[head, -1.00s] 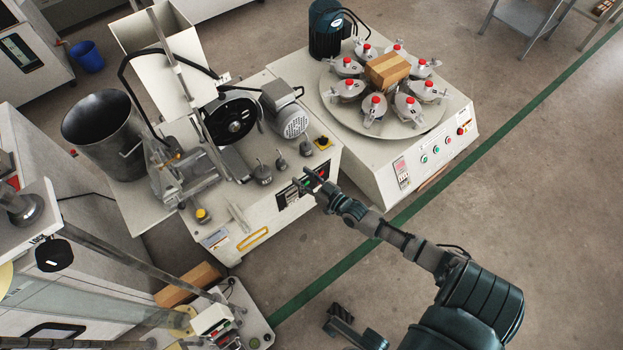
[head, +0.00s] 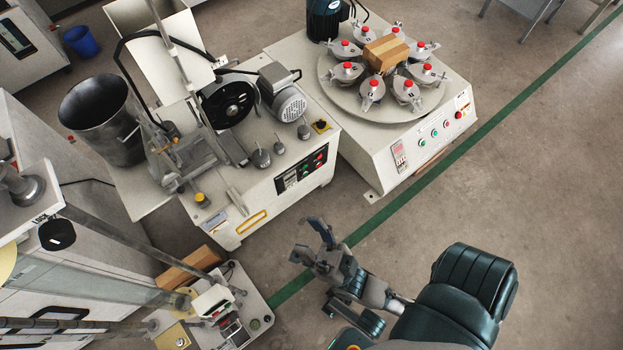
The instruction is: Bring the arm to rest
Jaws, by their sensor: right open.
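My right arm comes in from the bottom right of the head view, folded back. Its gripper (head: 308,243) is open and empty, with its fingers spread over the bare floor. My left gripper is not in view.
A machine with a round turntable (head: 342,104) carrying several red-topped clamps and a brown block (head: 386,53) stands at the upper middle. A smaller device (head: 222,308) sits at the lower left. A metal bucket (head: 100,120) stands left. The floor (head: 540,170) at right is clear.

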